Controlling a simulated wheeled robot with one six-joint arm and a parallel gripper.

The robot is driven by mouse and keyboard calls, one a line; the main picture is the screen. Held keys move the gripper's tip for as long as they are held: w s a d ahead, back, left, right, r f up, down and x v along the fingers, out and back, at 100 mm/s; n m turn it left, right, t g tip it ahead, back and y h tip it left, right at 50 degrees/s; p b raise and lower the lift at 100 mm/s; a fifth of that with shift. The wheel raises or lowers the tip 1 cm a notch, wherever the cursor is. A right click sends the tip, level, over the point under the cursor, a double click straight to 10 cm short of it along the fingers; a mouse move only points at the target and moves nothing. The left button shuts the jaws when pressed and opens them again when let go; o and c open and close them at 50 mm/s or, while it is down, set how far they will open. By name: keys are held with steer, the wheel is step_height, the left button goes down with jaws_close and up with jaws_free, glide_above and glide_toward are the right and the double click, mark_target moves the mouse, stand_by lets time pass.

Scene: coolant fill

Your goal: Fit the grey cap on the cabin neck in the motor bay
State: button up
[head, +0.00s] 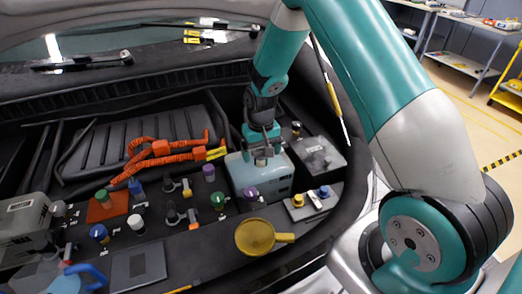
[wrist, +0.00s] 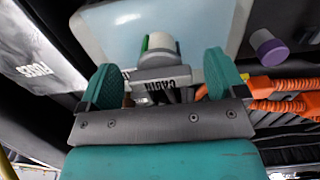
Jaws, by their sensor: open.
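My gripper (head: 262,150) is over the pale coolant tank (head: 262,180) at the right of the motor bay. In the wrist view its two teal fingers (wrist: 163,85) are spread apart, one on each side of a grey cap (wrist: 160,46). A green strip shows along the cap's left side. The fingers do not visibly touch the cap. The neck under it is hidden, so I cannot tell how well the cap sits.
A purple cap (head: 209,173) and orange cables (head: 165,150) lie left of the tank. A black box (head: 318,157) stands to its right. A yellow funnel (head: 256,238) is in front. Several coloured caps and a blue-handled jug (head: 68,282) are at the left.

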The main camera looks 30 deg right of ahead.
steer(key=shift+f, duration=0.25)
steer(key=c, duration=0.9)
steer(key=shift+o, duration=1.2)
steer(key=shift+c, duration=1.2)
steer(key=shift+f, duration=0.1)
steer(key=m, duration=0.3)
